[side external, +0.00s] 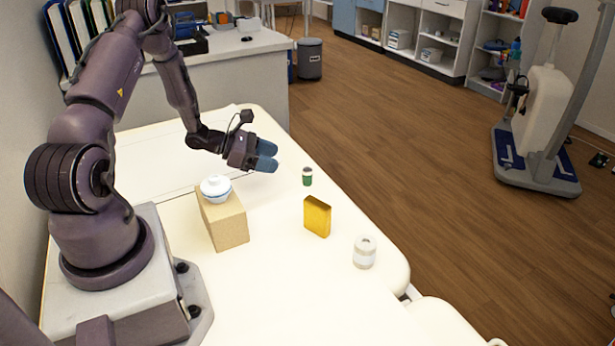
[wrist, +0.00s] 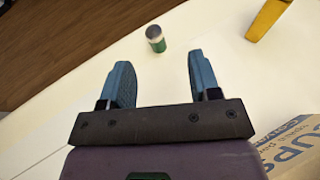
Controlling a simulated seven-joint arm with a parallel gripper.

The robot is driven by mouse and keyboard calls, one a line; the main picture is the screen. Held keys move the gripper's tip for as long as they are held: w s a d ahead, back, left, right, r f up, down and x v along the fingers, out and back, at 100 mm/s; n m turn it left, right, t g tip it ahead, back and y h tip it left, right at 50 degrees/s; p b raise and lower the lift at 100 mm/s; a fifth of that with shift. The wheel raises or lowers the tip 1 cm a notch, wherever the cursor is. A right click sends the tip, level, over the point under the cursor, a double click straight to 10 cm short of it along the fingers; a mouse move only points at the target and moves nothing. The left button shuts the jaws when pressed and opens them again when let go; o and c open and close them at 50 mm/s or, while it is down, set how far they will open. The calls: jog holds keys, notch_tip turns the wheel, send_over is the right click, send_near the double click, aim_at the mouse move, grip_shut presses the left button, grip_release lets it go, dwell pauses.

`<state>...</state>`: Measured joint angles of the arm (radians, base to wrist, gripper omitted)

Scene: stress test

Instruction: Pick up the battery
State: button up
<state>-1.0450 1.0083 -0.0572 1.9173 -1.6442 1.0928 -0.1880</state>
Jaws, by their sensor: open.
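The battery (side external: 307,176) is a small green cylinder with a pale end, standing upright on the cream table (side external: 290,290) near its far right edge. In the wrist view the battery (wrist: 156,39) lies beyond the fingertips, between the lines of the two blue fingers. My gripper (side external: 268,157) is open and empty, above the table and to the left of the battery. In the wrist view my gripper (wrist: 160,70) shows its two fingers spread apart, with nothing between them. The battery is not touched and fully visible.
A yellow box (side external: 317,217) and a white jar (side external: 364,252) stand nearer the front. The table between gripper and battery is clear.

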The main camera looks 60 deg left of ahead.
aim_at(305, 169)
jog(key=shift+s+a+f+n+y, duration=0.2)
jog(key=shift+a+f+n+y, duration=0.15)
jog(key=shift+f+n, duration=0.2)
jog(key=shift+w+f, duration=0.3)
jog(key=x, duration=1.2)
jog(key=shift+w+r, duration=0.25)
jog(key=shift+r, duration=0.05)
jog(key=c, duration=1)
